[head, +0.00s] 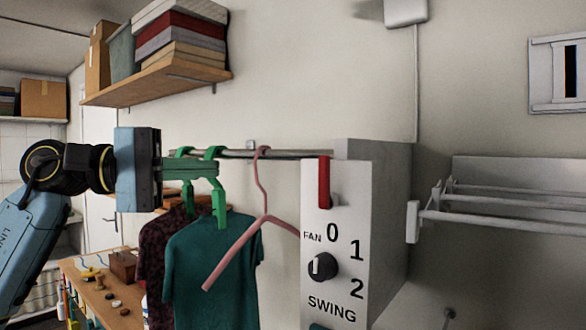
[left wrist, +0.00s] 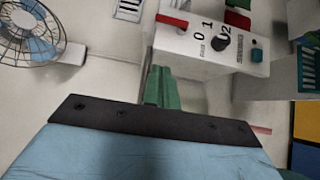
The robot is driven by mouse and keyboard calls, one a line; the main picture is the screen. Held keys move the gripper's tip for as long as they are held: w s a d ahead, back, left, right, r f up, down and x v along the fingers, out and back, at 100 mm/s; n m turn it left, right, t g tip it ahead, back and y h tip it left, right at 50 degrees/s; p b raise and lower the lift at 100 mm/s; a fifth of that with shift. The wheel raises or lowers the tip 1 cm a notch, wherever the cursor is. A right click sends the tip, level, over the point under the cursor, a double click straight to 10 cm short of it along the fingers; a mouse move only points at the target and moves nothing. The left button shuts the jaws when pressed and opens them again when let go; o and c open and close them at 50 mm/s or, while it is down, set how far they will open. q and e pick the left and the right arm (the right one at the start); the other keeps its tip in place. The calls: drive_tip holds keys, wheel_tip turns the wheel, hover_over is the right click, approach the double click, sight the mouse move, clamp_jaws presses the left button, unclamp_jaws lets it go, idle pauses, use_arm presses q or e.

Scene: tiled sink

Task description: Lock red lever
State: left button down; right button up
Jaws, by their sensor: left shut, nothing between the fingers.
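The red lever (head: 323,182) is near the top of the white panel's front face and points vertically in the head view. It also shows in the left wrist view (left wrist: 172,21), near the panel's edge. The white panel (head: 317,280) carries a black knob (head: 321,266) and the marks FAN, 0, 1, 2 and SWING. My left gripper (head: 221,212), with green fingers, is left of the panel, apart from the lever. It is shut and empty; its fingers point toward the panel in the left wrist view (left wrist: 160,85). My right gripper is out of view.
A pink hanger (head: 236,254) hangs from the metal rail between my gripper and the panel. A teal shirt (head: 213,270) and a dark patterned shirt (head: 152,250) hang below. A loaded shelf (head: 160,82) is above; a white rack (head: 500,222) stands to the right.

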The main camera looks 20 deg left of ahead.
use_arm(q)
drive_tip(key=p, duration=0.5)
approach(327, 183)
drive_tip(key=shift+w+d+r, duration=0.3)
drive_tip(key=shift+w+d, duration=0.45)
drive_tip(key=shift+w+d+r, duration=0.25)
drive_tip(key=shift+w+d, duration=0.5)
drive_tip(key=shift+w+d+r, duration=0.3)
drive_tip(key=shift+w+d, duration=0.45)
drive_tip(key=shift+d, duration=0.05)
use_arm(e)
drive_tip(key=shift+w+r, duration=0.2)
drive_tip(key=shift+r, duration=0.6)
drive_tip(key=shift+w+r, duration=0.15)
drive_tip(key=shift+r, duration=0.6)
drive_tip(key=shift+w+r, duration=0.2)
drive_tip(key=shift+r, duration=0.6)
use_arm(q)
drive_tip(key=shift+s+d+r, duration=0.1)
drive_tip(key=shift+r, duration=0.05)
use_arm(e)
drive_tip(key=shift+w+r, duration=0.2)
